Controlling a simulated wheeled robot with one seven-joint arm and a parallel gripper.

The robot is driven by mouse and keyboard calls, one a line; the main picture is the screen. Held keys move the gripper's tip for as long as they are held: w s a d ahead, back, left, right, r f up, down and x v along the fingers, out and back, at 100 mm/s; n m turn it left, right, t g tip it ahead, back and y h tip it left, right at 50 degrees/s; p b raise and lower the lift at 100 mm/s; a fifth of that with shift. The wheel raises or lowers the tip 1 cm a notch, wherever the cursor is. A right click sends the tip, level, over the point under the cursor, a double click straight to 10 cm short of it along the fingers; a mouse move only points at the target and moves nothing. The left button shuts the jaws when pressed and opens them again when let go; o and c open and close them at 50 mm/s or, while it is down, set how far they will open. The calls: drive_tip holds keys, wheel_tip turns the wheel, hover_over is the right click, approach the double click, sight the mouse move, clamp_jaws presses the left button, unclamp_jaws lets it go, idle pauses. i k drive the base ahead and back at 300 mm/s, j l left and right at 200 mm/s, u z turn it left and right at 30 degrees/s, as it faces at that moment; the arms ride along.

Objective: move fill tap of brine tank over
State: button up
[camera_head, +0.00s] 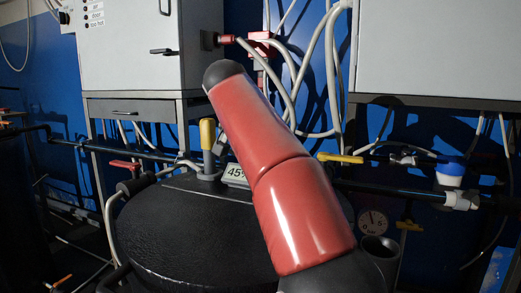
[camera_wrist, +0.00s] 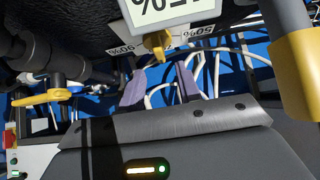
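The dark round tank (camera_head: 190,240) stands in front of me with a "45%" label (camera_head: 237,174) on top. A yellow-handled tap (camera_head: 340,158) sits on the pipe right of the tank, and a red-handled tap (camera_head: 125,165) sits to its left. I cannot tell which tap is the fill tap. In the wrist view, which is upside down, my gripper (camera_wrist: 162,92) is open, with two purple-grey fingers apart and nothing seen between them. Another yellow tap (camera_wrist: 42,97) is at left. My gripper is hidden in the head view.
An upright yellow handle (camera_head: 207,135) rises from the tank top near the label. A grey cabinet (camera_head: 140,45) with hoses stands behind. A gauge (camera_head: 373,222) and a blue-capped fitting (camera_head: 450,172) are at right. My red arm covers the middle of the tank.

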sight(340, 158)
drive_tip(key=k+j, duration=0.3)
drive_tip(key=k, duration=0.15)
drive_tip(key=k+j, duration=0.25)
drive_tip(key=k, duration=0.25)
